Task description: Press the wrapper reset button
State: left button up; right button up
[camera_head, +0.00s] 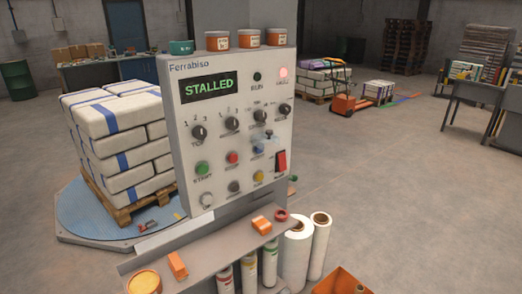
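The wrapper's grey control panel (185,110), marked "Ferrabiso", stands at the middle of the head view. Its display (209,88) reads "STALLED". A red lamp (283,72) at the upper right looks lit, and a dark lamp (257,77) is beside it. Below a row of dark knobs are a green button (202,168), a red button (233,158), a yellow button (258,177), a dark button (234,187), a pale button (206,200) and a red rocker switch (281,160). The small labels are too blurred to tell which one is reset. Neither gripper is in view.
A shelf (205,255) juts out below the panel, with orange items and a red ring on it. White film rolls (297,255) stand below right. Stacked sacks (120,135) on a pallet sit on a blue turntable (85,225) at left. Orange-lidded tubs (249,38) top the panel.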

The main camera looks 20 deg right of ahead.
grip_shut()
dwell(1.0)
